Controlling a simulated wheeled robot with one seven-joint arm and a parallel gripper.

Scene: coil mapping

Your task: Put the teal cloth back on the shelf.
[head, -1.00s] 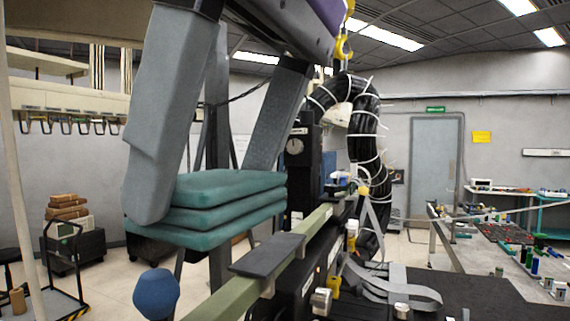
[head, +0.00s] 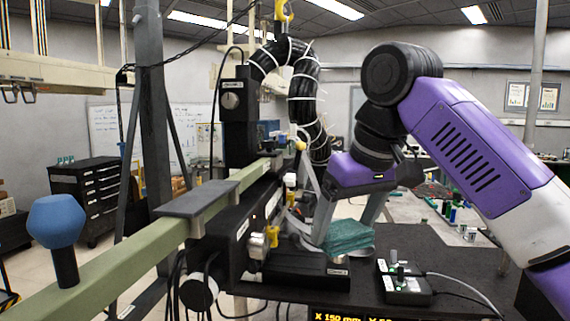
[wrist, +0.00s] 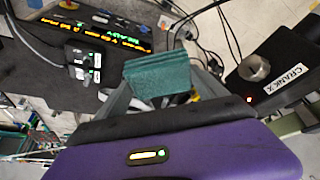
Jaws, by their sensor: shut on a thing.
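The teal cloth (head: 348,236) is a folded stack in my gripper (head: 345,228), low in the middle of the head view. It also shows in the wrist view (wrist: 158,75), between the two grey fingers. My gripper is shut on it and points down over the dark bench top. Whether the cloth touches the bench top is unclear. A beige shelf (head: 65,72) with hooks underneath is at the upper left of the head view; I cannot tell whether it is the task's shelf.
The black bench top (head: 400,265) carries control boxes (head: 405,288) with cables right of the cloth. A green rail (head: 115,258) with a blue knob (head: 57,222) crosses the left. A black cable coil (head: 305,85) hangs behind. A dark drawer cabinet (head: 85,190) stands back left.

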